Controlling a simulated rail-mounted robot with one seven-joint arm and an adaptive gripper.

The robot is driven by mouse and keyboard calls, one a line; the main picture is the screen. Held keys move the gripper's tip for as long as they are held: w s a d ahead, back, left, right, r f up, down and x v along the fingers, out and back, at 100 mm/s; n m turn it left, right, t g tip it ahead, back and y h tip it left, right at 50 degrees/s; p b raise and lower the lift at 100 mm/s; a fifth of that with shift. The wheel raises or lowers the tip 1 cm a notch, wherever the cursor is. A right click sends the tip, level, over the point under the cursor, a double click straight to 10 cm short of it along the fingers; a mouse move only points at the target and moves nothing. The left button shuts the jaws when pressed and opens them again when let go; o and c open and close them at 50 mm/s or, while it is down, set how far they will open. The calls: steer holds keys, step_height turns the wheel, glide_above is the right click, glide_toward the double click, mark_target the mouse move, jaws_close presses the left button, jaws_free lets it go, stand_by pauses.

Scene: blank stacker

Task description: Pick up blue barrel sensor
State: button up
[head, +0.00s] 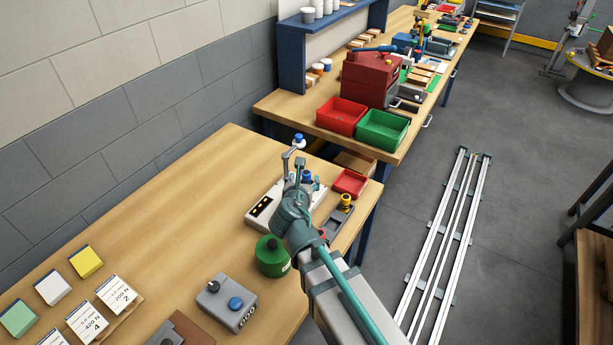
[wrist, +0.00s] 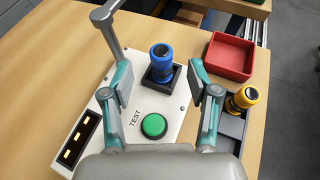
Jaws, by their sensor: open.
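The blue barrel sensor (wrist: 161,56) stands upright in a black square socket (wrist: 158,80) on the white TEST panel (wrist: 172,107). Its blue top also shows in the head view (head: 306,176), just behind my gripper (head: 295,196). In the wrist view my gripper (wrist: 161,78) is open, with one finger on each side of the socket and sensor in the picture. Nothing is held between the fingers. Whether the fingertips are level with the sensor is hard to tell.
A green button (wrist: 154,126) and lit indicators (wrist: 79,140) are on the panel. A grey rod (wrist: 106,22) rises at its left. Right of it are a yellow barrel sensor (wrist: 246,97) and a red tray (wrist: 229,56). A green canister (head: 272,258) stands nearby.

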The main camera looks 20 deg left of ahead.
mark_target(306, 173)
steer(key=p+x, duration=0.1)
steer(key=x, duration=0.1)
steer(key=p+x, duration=0.1)
steer(key=x, duration=0.1)
steer(key=shift+w+r, duration=0.1)
steer(key=shift+w, duration=0.4)
steer(key=shift+w+f, duration=0.25)
steer(key=shift+w, duration=0.1)
jaws_close()
steer(key=shift+r, duration=0.1)
